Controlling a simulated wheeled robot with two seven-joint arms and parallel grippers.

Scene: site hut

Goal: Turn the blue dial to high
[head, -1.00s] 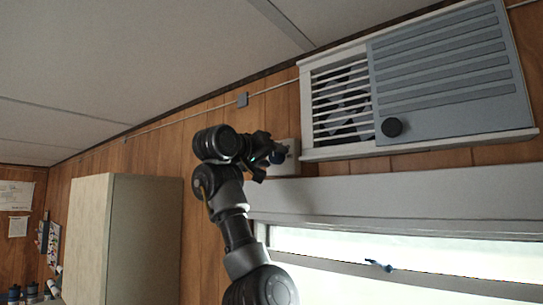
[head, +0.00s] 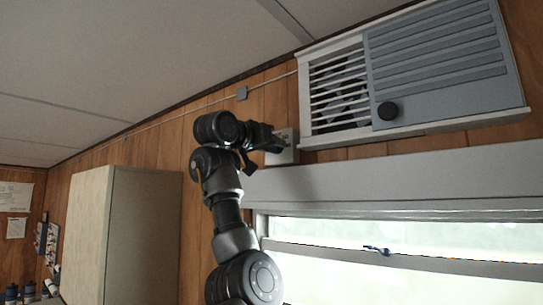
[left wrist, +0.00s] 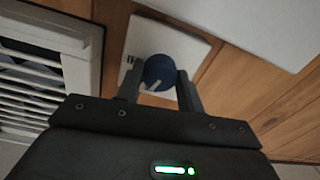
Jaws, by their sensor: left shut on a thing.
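The blue dial (left wrist: 160,72) sits on a pale control plate (left wrist: 190,47) in the left wrist view, with a white pointer mark toward the lower left of its face. My left gripper (left wrist: 158,85) is shut on the dial, one finger on each side of it. In the head view my left gripper (head: 272,146) reaches the control plate (head: 290,145) on the wood wall. The gripper hides most of the dial there. The setting marks on the plate are too small to read. My right gripper is in neither view.
A wall air unit (head: 440,75) with a white louvred grille and a black knob (head: 388,111) is just right of the plate. Below runs a grey ledge (head: 400,188) above a window. A tall cabinet (head: 140,235) stands to the left.

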